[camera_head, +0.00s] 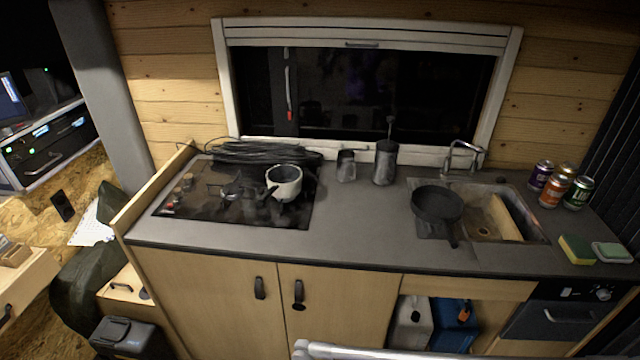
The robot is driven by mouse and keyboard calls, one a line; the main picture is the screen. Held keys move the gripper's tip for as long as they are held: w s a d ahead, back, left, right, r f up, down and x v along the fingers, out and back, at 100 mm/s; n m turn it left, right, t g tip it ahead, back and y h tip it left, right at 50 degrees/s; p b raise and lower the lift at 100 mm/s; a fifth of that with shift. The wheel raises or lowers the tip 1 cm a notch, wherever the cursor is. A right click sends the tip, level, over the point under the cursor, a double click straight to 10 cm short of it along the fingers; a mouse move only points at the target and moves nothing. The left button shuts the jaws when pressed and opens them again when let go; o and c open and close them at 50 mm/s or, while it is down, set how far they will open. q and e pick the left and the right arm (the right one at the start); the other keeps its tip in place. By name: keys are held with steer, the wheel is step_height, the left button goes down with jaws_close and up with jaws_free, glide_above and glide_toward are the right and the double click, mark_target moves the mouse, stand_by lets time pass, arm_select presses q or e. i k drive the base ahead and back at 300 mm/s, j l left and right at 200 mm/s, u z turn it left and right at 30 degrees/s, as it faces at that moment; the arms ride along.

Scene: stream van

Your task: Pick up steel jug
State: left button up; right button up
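A small grey metal jug (346,166), which looks like the steel jug, stands upright on the dark counter below the window, just right of the hob. Close to its right stands a taller grey metal canister (385,163) with a thin rod rising from its lid. The two are apart. Nothing covers the jug from this side. Neither of my grippers shows in this view.
A light pot (284,182) sits on the black hob (190,205), with dark cables (255,152) behind. A black pan (437,205) rests left of the sink (475,225). Several cans (551,192) and a sponge (576,249) are at the right. The counter before the jug is clear.

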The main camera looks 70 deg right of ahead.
mark_target(345, 167)
steer(key=z, duration=2.2)
